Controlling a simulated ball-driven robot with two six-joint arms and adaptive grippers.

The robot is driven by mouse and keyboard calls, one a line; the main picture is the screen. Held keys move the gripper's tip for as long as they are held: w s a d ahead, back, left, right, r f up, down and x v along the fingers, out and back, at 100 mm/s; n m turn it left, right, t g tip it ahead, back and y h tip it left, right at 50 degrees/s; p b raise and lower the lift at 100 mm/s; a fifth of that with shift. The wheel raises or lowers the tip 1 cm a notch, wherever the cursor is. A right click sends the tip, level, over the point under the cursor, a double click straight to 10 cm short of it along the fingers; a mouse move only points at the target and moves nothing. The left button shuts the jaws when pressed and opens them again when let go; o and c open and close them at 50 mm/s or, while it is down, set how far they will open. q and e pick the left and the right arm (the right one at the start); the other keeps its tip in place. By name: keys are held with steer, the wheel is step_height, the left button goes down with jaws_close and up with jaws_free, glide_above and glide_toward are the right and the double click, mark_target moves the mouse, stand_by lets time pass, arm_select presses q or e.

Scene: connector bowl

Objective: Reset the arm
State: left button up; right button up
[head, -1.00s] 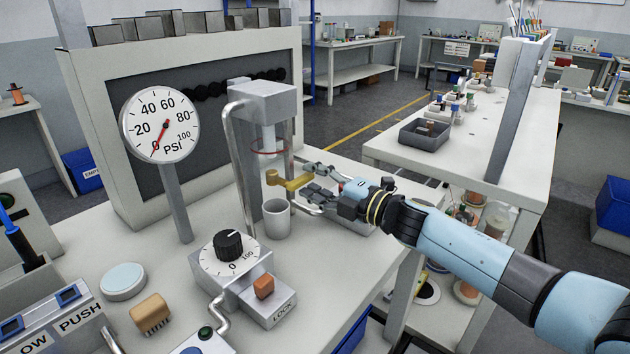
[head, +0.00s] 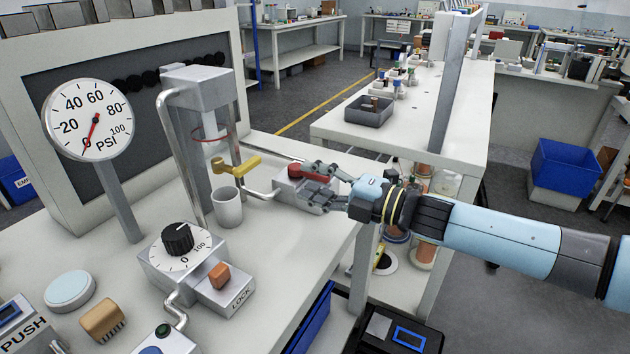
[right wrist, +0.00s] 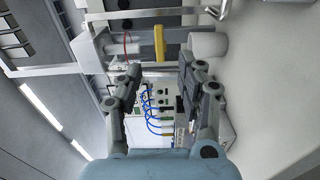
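My right arm comes in from the right in the head view. Its gripper (head: 304,182) is open and empty above the right part of the workbench. The right wrist view shows its two fingers (right wrist: 158,80) spread apart with nothing between them. A yellow lever handle (head: 236,166) on the press-like fixture (head: 198,88) is left of the gripper, with a gap between; it also shows beyond the fingers in the right wrist view (right wrist: 159,42). A white cup (head: 227,208) stands below the handle. My left gripper is not in view.
A pressure gauge (head: 88,120), a dial box (head: 180,252) with an orange lock button (head: 219,275) and a tan block (head: 102,320) are on the workbench. A box with a red handle (head: 308,173) sits behind the gripper. A grey bin (head: 369,112) stands on the far table.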

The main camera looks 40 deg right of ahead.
stand_by(0.6)
steer(key=s+a+f+m+g+h, duration=0.2)
steer(key=s+a+m+g+h, duration=0.15)
steer(key=s+m+g, duration=0.55)
steer(key=s+a+f+m+g+h, duration=0.25)
steer(key=s+a+m+g, duration=0.25)
steer(key=s+m, duration=0.85)
step_height(320, 180, down, 29)
steer(key=s+d+n+b, duration=0.2)
steer(key=s+b, duration=0.1)
steer(key=b, duration=0.3)
steer(key=s+d+f+g+b, duration=0.1)
steer(key=s+f+b, duration=0.3)
steer(key=s+f, duration=1.4)
step_height(320, 180, down, 4)
steer(key=shift+s+d+r+m+g+h, duration=0.2)
steer(key=shift+s+d+m+g+h, duration=0.1)
steer(key=shift+s+m+g, duration=0.15)
